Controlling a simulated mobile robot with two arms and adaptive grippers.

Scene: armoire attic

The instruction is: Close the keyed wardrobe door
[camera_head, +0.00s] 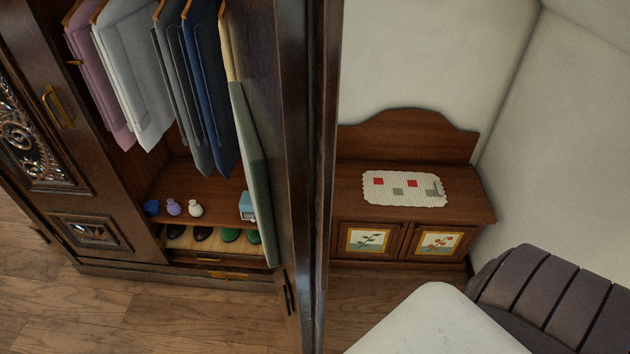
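The dark wooden wardrobe (100,125) fills the left of the head view, its hanging and shelf space exposed. One carved door panel at the left (45,110) has a brass handle (58,107) and looks flush with the front. A tall wooden door (325,180) stands open at the right of the opening, seen almost edge-on. A dark handle-like fitting (288,292) shows low beside it. I cannot make out a key. Neither gripper is in view.
Clothes (130,75) hang inside, above small vases (174,207) and shoes (230,235). A low cabinet (400,225) with a mat (404,188) stands right of the door. A pale rounded surface (440,325) and dark ribbed upholstery (550,295) occupy the lower right. Floor is clear lower left.

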